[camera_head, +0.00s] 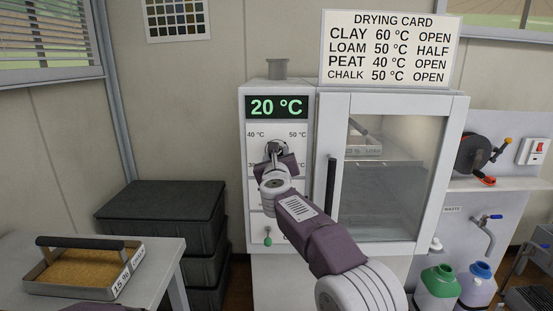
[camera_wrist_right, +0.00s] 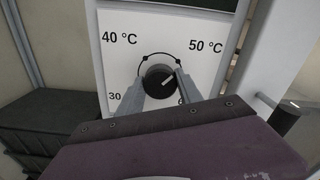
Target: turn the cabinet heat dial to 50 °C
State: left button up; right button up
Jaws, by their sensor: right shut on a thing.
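The cabinet heat dial (camera_wrist_right: 156,76) is a round black knob on the white control panel. My right gripper (camera_wrist_right: 160,90) is shut on it, one finger on each side. In the wrist view the knob's pale mark slants up and right, towards the 50 °C side. The 40 °C label is at upper left and 50 °C at upper right; 30 and 60 are partly hidden below. In the head view my right gripper (camera_head: 277,155) covers most of the dial. The green display (camera_head: 276,107) above reads 20 °C. My left gripper is not in view.
The cabinet's glass door (camera_head: 385,170) with its dark handle (camera_head: 331,186) stands right of the panel, close to my right arm. A green-tipped lever (camera_head: 268,240) is below the dial. The drying card (camera_head: 390,48) lists LOAM 50 °C HALF. Black crates (camera_head: 165,200) stand at left.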

jog(key=shift+f+m, duration=0.1)
jog(key=shift+m, duration=0.3)
jog(key=o, duration=1.4)
jog(key=shift+c, duration=0.2)
jog(key=s+b, duration=0.3)
jog(key=s, duration=0.6)
jog(key=shift+b, duration=0.4)
